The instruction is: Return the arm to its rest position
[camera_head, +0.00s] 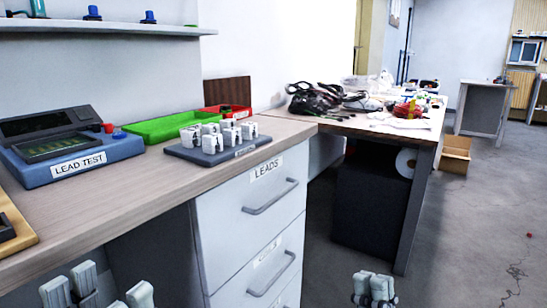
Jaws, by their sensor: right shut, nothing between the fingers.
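My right gripper (375,287) shows at the bottom edge, right of the drawer unit. Its pale fingertips are close together, shut and empty, over the grey floor. My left gripper (105,289) shows at the bottom left, in front of and below the bench edge. Its pale fingers stand apart with a gap between them, and nothing shows in it. Both grippers are cut off by the lower picture edge, and most of both arms is out of view. Neither gripper touches anything visible.
The wooden bench (130,197) holds a blue LEAD TEST box (85,159), a green tray (160,128) and a grey block (216,155) with several white pieces. Drawers labelled LEADS (238,207) stand between my grippers. A cluttered table (345,126) stands behind; floor at right is mostly clear.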

